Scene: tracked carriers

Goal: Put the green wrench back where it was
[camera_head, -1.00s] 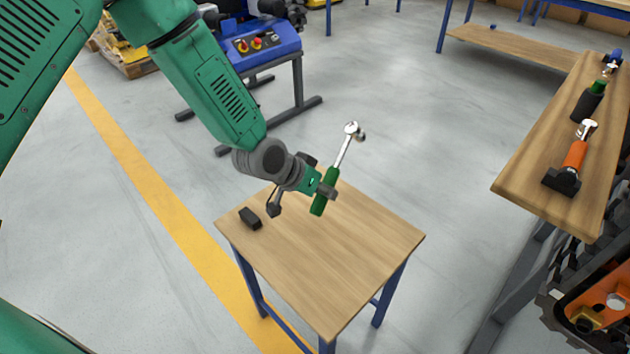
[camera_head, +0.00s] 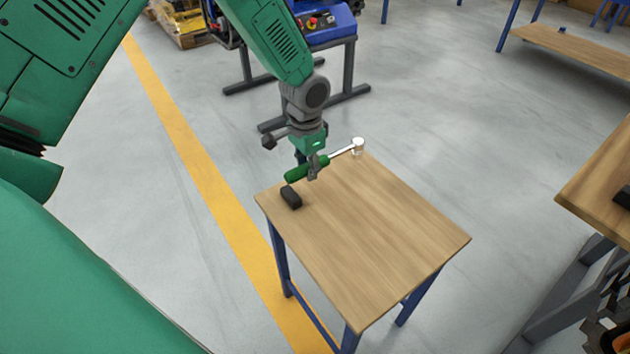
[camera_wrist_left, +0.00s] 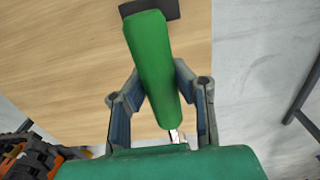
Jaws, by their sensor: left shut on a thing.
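The green wrench has a green handle (camera_head: 300,174) and a silver head (camera_head: 358,146). My left gripper (camera_head: 313,170) is shut on the handle above the far left part of a small wooden table (camera_head: 375,235). The wrench lies close to level, its head pointing right. A black block (camera_head: 291,197) sits on the table just below the handle's free end. In the left wrist view the handle (camera_wrist_left: 150,55) runs between the fingers (camera_wrist_left: 160,75), and its end overlaps the black block (camera_wrist_left: 168,9). Whether they touch is unclear. My right gripper is not in view.
The rest of the small table top is bare. A larger workbench (camera_head: 600,190) stands at the right edge, with a dark object (camera_head: 622,197) partly cut off. A blue machine (camera_head: 325,25) on a dark stand is behind. A yellow floor line (camera_head: 195,160) runs along the left.

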